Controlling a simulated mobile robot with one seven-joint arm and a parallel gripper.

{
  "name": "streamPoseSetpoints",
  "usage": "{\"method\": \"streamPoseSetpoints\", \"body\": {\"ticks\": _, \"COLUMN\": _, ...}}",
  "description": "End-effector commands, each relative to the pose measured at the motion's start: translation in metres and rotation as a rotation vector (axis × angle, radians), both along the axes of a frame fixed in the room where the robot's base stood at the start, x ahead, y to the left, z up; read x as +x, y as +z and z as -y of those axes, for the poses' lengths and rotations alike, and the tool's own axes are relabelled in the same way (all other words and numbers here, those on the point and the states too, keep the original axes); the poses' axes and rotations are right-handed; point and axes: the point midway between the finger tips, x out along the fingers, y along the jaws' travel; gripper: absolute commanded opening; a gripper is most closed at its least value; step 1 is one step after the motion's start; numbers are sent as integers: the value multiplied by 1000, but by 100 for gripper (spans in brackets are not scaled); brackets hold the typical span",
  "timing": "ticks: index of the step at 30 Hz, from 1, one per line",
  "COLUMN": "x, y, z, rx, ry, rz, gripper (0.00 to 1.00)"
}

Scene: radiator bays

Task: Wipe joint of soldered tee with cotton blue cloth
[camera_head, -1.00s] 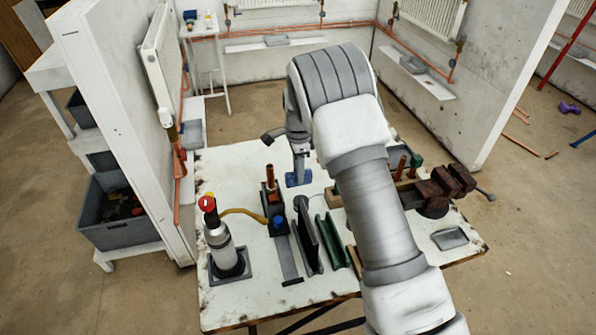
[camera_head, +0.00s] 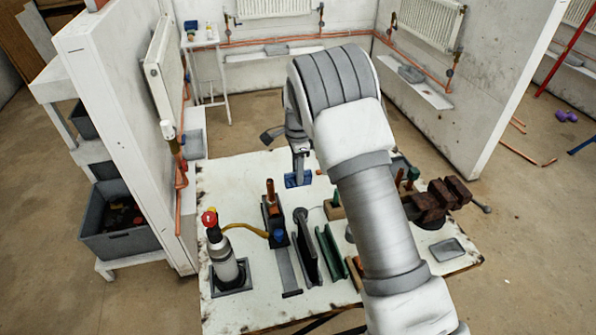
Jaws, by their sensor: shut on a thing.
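My gripper (camera_head: 298,169) points down over the back of the white workbench and is shut on a folded blue cloth (camera_head: 298,181). The cloth is at or just above the bench top; I cannot tell whether it touches anything. A small copper-coloured end (camera_head: 320,172) shows just right of the cloth, beside my arm. It may be part of the soldered tee, but my arm hides what lies beyond it. An upright copper piece (camera_head: 270,190) stands in a dark holder left of the cloth.
A torch with a red knob (camera_head: 209,219) stands at the bench's front left, with a yellow hose. Dark and green racks (camera_head: 330,252) stand mid-bench. A brown vise (camera_head: 442,200) is at the right, with a grey tray (camera_head: 447,249) in front. The back left bench top is clear.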

Motion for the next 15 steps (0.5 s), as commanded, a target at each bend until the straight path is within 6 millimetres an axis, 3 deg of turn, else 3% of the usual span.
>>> {"method": "streamPoseSetpoints", "body": {"ticks": 11, "x": -25, "y": 16, "z": -12, "rx": 3, "ry": 274, "rz": 1, "gripper": 0}}
{"method": "streamPoseSetpoints", "body": {"ticks": 15, "x": -43, "y": 32, "z": -50, "rx": 6, "ry": 416, "rz": 3, "gripper": 0}}
